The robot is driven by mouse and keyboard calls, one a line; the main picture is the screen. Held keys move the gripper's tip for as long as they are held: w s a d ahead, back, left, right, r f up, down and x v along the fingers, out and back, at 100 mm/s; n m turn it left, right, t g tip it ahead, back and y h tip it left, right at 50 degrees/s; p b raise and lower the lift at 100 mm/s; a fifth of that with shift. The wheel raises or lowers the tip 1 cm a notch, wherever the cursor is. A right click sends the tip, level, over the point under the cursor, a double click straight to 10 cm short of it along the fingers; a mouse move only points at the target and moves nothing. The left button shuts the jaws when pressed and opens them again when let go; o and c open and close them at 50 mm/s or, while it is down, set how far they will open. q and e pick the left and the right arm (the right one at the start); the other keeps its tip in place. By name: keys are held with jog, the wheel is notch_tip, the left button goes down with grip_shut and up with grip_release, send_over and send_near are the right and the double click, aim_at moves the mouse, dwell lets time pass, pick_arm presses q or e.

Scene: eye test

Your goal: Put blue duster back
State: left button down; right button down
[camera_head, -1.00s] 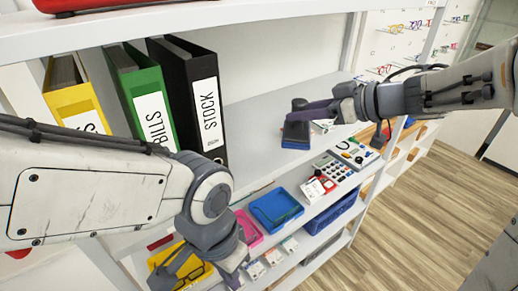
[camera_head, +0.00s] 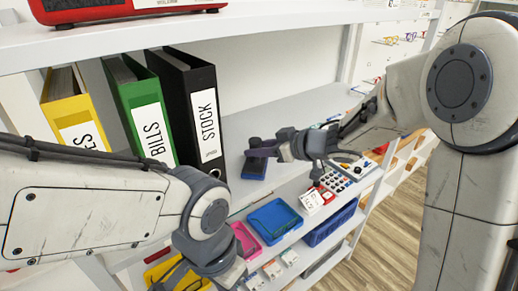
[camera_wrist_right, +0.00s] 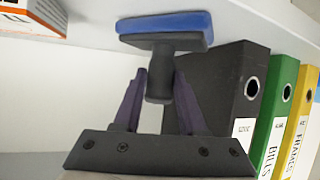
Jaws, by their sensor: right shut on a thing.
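The blue duster (camera_head: 254,170) is a blue pad under a dark block with a black handle. My right gripper (camera_head: 270,150) is shut on the handle and holds the duster pad-down at the shelf, right of the black STOCK binder (camera_head: 204,118). In the right wrist view, which looks upside down, the duster's blue pad (camera_wrist_right: 165,22) faces the shelf surface and the handle sits between the purple fingers of my right gripper (camera_wrist_right: 159,82). I cannot tell whether the pad touches the shelf. My left gripper (camera_head: 205,280) is low at the bottom edge, its fingertips partly cut off.
A green BILLS binder (camera_head: 150,125) and a yellow binder (camera_head: 82,125) stand left of the black one. The shelf behind the duster is bare.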

jog(key=shift+f, duration=0.1)
jog(key=shift+c, duration=2.3)
grip_release()
jog(key=shift+s+d+r, duration=0.1)
jog(key=shift+d+r, duration=0.15)
jog(key=shift+r, duration=0.05)
jog(key=v, duration=1.1)
jog(key=shift+s, duration=0.2)
